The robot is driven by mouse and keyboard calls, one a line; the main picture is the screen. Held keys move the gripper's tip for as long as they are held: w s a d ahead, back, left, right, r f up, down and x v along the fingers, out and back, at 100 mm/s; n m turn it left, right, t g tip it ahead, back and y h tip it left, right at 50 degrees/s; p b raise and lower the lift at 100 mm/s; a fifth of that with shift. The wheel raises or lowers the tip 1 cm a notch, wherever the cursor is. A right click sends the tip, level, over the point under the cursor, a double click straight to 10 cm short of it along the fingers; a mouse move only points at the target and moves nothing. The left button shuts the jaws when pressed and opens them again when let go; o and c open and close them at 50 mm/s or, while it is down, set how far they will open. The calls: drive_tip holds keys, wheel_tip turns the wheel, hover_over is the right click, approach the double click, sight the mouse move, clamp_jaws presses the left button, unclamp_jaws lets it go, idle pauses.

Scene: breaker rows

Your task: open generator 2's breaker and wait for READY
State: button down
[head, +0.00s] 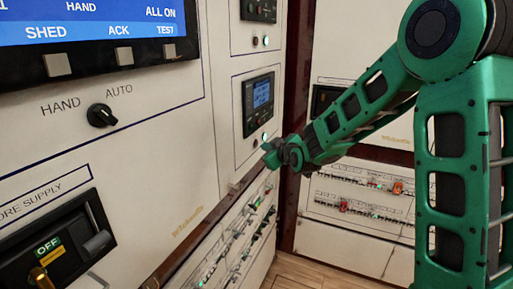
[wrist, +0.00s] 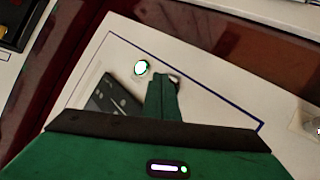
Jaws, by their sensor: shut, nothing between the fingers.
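My gripper (head: 272,154) is at the lower controller panel in the head view, its shut tip near the panel face just below the black controller (head: 259,103) with a small blue screen. In the wrist view my gripper (wrist: 164,88) points at a pale panel with a blue outline. A lit, white-green round button (wrist: 142,67) shows left of the tip. Another round button (wrist: 174,79) is partly hidden behind the tip; I cannot tell whether they touch. A black device (wrist: 114,98) lies to the left. No label naming generator 2 and no READY text is legible.
A large blue display (head: 95,22) with grey buttons is at upper left, above a HAND/AUTO selector (head: 102,115). The shore supply breaker (head: 60,250) reads OFF. Another controller (head: 258,10) is above. Breaker rows (head: 240,235) run below, with more (head: 365,195) on the right wall.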

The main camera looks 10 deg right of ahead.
drive_tip(key=shift+a, duration=0.15)
drive_tip(key=shift+w+a, duration=0.2)
drive_tip(key=shift+w+a, duration=0.25)
drive_tip(key=shift+a, duration=0.05)
idle(1.0)
drive_tip(key=shift+s+d, duration=0.5)
drive_tip(key=shift+d, duration=0.15)
drive_tip(key=shift+s+d, duration=0.75)
drive_tip(key=shift+d, duration=0.25)
drive_tip(key=shift+s+d, duration=0.75)
drive_tip(key=shift+d, duration=0.25)
